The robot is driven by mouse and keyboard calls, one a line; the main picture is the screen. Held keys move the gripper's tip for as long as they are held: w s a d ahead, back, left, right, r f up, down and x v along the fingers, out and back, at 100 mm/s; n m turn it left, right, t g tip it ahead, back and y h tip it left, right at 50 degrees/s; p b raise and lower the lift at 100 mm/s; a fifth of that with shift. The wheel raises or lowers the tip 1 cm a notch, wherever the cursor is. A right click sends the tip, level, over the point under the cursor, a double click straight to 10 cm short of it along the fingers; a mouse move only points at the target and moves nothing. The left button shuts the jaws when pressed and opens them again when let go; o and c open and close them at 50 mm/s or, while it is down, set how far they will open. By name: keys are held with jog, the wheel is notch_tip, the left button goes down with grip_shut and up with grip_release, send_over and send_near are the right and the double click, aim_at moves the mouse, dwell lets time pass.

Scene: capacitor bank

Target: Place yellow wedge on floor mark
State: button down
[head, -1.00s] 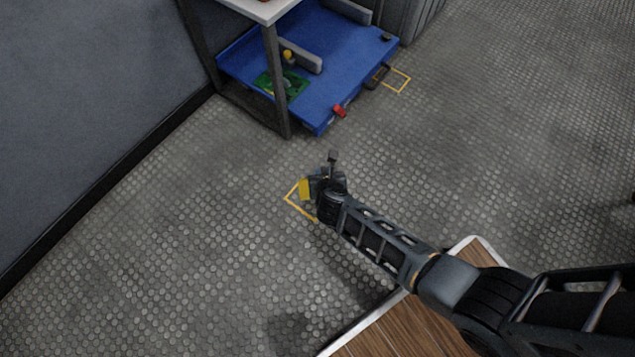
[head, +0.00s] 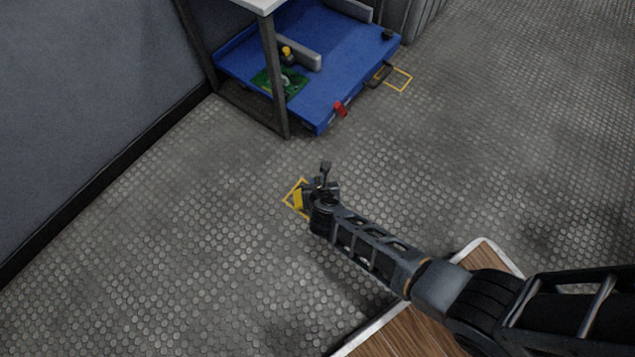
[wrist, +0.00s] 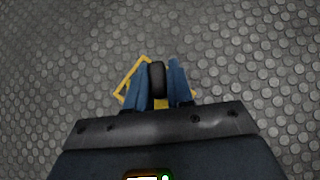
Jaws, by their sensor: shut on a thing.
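The yellow wedge (head: 299,198) is at my gripper, over the yellow square floor mark (head: 288,203). My gripper (head: 312,192) is shut on the wedge and reaches down at the mark. In the wrist view the blue-grey fingers (wrist: 159,82) close around a dark rounded part, with yellow of the wedge (wrist: 160,103) showing below it. The mark's outline (wrist: 131,73) shows to the left of the fingers. The gripper hides the mark's right part, and I cannot tell whether the wedge touches the floor.
A blue platform (head: 340,75) under a white-topped frame holds a green board (head: 281,83), a grey bar and a red piece (head: 340,108). A second yellow floor mark (head: 403,81) lies beside it. A wood-topped surface (head: 405,330) is at the bottom. The floor around the mark is clear.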

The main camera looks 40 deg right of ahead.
jog(key=c, duration=1)
grip_release()
jog(key=shift+f, duration=0.1)
jog(key=p+v, duration=0.7)
jog(key=v, duration=0.5)
